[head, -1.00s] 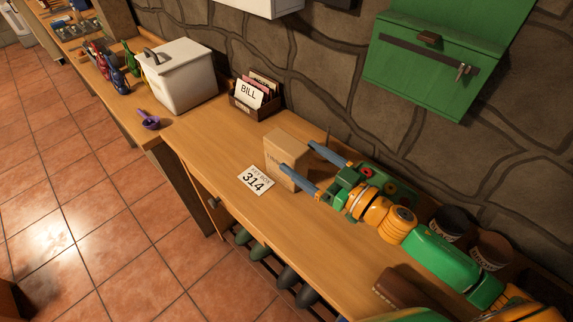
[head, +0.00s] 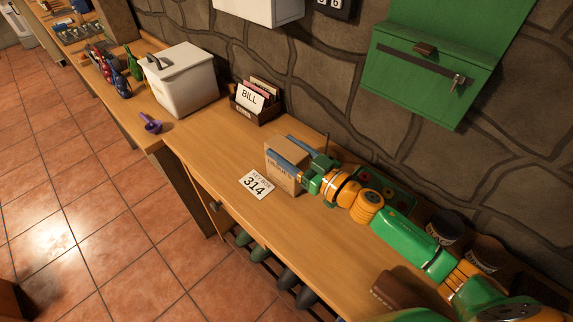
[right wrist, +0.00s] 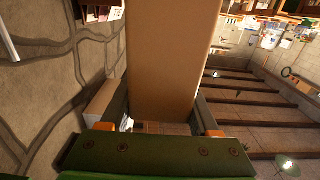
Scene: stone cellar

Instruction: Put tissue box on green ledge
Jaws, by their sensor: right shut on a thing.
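The tissue box (head: 286,151) is a tan cardboard box with printing on its front, standing upright on the wooden counter. My right gripper (head: 290,153) is shut on it, with one finger along the front face and the other behind. In the right wrist view the box (right wrist: 168,60) fills the middle between the fingers (right wrist: 158,108). The green ledge appears to be part of the green wall-mounted unit (head: 420,72) at the upper right, which has a dark band and a hanging key. My left gripper is out of view.
A card reading 314 (head: 256,185) lies in front of the box. A letter holder (head: 258,102) and a white bin (head: 181,85) stand to the left. Dark pots (head: 446,226), a green tray (head: 395,193) and a brown case (head: 398,290) are around my right arm.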

